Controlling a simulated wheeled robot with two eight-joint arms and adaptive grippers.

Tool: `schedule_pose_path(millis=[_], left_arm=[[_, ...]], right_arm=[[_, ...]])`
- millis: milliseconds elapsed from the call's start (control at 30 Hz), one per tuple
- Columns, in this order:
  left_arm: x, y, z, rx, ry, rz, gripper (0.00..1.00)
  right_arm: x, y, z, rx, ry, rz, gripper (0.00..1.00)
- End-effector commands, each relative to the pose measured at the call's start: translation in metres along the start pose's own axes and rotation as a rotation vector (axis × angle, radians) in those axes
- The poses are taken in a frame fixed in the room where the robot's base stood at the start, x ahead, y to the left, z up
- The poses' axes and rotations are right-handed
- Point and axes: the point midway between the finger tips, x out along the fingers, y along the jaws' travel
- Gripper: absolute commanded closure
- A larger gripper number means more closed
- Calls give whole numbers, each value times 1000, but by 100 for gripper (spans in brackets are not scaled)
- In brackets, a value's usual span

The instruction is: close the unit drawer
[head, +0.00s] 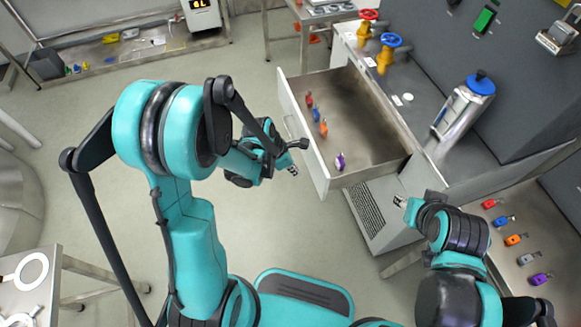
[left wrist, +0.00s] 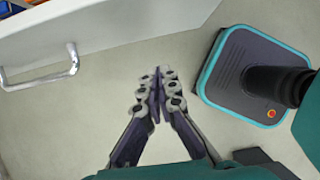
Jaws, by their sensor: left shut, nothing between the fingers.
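The unit drawer (head: 365,140) is pulled out of the grey unit (head: 425,110), its inside open to view. Its white front panel (head: 304,130) faces left, with a metal handle (head: 288,124). The left wrist view shows the handle (left wrist: 45,72) and front panel (left wrist: 120,22) at the upper left. My left gripper (head: 298,158) is outside the drawer, close to the lower part of the front. Its fingertips (left wrist: 160,90) are together and empty, apart from the handle. My right gripper (head: 400,202) is beside the drawer's near right corner; its fingers are too small to judge.
Several small coloured items, including an orange one (head: 323,128) and a purple one (head: 340,161), lie in the drawer. Red (head: 367,15) and blue (head: 391,40) valves and a blue-lidded canister (head: 465,105) stand on the unit. The floor (head: 245,72) left of the drawer is clear.

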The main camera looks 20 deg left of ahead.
Motion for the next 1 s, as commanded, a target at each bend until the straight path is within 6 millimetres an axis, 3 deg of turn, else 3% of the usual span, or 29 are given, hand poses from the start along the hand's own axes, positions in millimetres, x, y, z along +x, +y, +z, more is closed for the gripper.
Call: schedule_pose_path(millis=[33, 133, 400, 1000], left_arm=[[15, 0, -1, 2, 0, 0, 100], [34, 0, -1, 3, 0, 0, 100], [41, 0, 33, 3, 1, 1, 100], [43, 4, 41, 2, 0, 1, 100]], right_arm=[[7, 0, 5, 0, 0, 0, 60], [13, 0, 10, 0, 0, 0, 60], [17, 0, 12, 0, 0, 0, 60], [17, 0, 12, 0, 0, 0, 60]])
